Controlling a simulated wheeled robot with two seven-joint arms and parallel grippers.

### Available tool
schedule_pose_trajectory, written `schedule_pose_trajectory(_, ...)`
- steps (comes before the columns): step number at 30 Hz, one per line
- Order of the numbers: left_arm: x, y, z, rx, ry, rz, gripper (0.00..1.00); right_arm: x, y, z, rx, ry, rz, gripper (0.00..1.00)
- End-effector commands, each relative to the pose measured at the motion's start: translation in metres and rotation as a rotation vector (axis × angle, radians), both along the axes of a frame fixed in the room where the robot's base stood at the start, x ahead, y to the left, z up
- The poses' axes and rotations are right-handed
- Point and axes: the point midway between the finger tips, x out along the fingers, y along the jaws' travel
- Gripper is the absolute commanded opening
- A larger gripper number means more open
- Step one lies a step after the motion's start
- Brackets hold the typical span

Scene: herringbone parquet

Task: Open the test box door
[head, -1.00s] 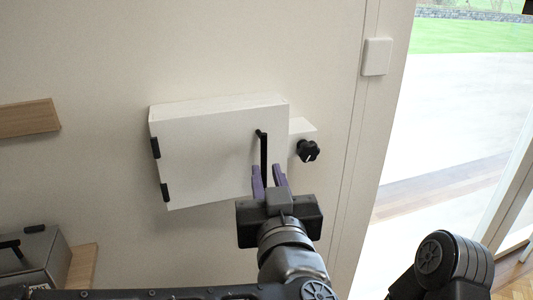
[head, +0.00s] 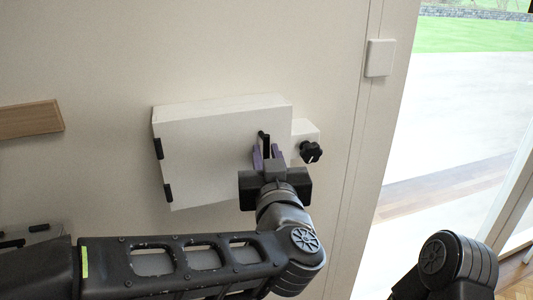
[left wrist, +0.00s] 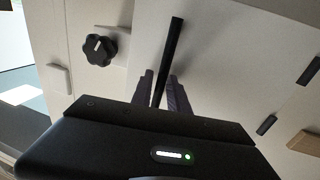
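The white test box (head: 210,150) is on the wall, with black hinges on its left edge. Its door looks shut. A black vertical bar handle (head: 265,142) stands near the door's right edge. My left gripper (head: 267,155) is at the handle, with its purple fingers on either side of the bar. In the left wrist view the handle (left wrist: 173,45) runs between the fingers (left wrist: 160,85), which look open around it; contact is not clear. The gripper hides the handle's lower part. My right gripper is out of view.
A small white block with a black knob (head: 311,152) sits right of the box; the knob also shows in the left wrist view (left wrist: 100,46). A white wall plate (head: 379,58) is at upper right, beside a glass opening. Wooden shelf (head: 30,119) is at left.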

Motion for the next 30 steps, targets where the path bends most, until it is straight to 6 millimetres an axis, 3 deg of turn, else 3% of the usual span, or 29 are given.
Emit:
schedule_pose_trajectory(8, 0.0013, 0.0003, -0.0002, 0.000, 0.000, 0.000, 0.20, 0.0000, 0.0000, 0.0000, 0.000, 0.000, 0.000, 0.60)
schedule_pose_trajectory(15, 0.0011, 0.0002, -0.0002, 0.000, 0.000, 0.000, 0.00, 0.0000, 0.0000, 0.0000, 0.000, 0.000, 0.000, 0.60)
schedule_pose_trajectory(30, 0.0011, 0.0002, -0.0002, 0.000, 0.000, 0.000, 0.00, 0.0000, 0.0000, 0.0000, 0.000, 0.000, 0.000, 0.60)
